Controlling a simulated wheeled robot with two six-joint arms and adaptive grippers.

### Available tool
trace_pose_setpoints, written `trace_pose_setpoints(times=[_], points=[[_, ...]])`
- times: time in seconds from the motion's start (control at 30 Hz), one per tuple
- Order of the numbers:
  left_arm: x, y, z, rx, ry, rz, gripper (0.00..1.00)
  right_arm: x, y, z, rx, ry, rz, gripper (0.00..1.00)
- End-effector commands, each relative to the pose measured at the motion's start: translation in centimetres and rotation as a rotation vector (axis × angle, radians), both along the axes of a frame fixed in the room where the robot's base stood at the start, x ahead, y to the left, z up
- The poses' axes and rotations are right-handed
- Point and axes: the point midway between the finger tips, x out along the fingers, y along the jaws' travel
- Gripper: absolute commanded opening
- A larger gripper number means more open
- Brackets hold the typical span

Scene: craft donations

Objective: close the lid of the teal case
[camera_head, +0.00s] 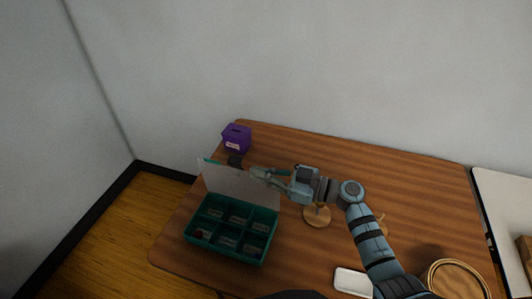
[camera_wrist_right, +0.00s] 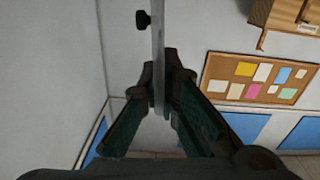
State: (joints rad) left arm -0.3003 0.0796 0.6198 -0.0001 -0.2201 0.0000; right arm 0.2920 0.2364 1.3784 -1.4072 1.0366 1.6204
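The teal case (camera_head: 224,256) stands open on the left part of the wooden table, its tray divided into several compartments with small labels. Its clear lid (camera_head: 226,181) is raised, leaning up from the tray's far side, with a dark tab (camera_head: 235,161) at its top edge. My right gripper (camera_head: 258,173) is at the lid's upper right edge. In the right wrist view the lid (camera_wrist_right: 158,50) is edge-on between the fingertips of my right gripper (camera_wrist_right: 160,95), which close against both its faces. The dark tab (camera_wrist_right: 143,20) shows there too. My left gripper is out of view.
A purple box (camera_head: 236,138) stands behind the lid. A round wooden stand (camera_head: 317,217) is under my right forearm. A white item (camera_head: 352,281) lies at the front edge, and a round wooden tray (camera_head: 458,264) at the front right. The table's back right is clear.

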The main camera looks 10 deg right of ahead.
Motion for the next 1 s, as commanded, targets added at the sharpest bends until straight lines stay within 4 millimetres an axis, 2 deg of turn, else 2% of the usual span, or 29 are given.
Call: trace_pose_setpoints(times=[0.03, 0.1, 0.23, 0.4, 0.97, 1.0], points=[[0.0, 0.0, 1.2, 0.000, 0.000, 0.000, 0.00, -0.5, 0.3, 0.6, -0.015, -0.023, 0.000, 0.00], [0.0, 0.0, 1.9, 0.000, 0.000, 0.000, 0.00, -1.2, 0.8, 0.4, -0.042, -0.064, 0.000, 0.00], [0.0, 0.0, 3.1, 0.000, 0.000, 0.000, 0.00, -2.3, 1.6, 0.1, -0.086, -0.132, 0.000, 0.00], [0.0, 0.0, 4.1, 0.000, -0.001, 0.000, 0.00, -3.4, 2.3, -0.4, -0.088, -0.135, 0.001, 0.00], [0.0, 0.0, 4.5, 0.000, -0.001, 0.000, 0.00, -4.0, 2.6, -1.0, -0.087, -0.134, 0.001, 0.00], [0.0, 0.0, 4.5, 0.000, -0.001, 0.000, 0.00, -4.0, 2.6, -1.0, -0.088, -0.134, 0.001, 0.05]])
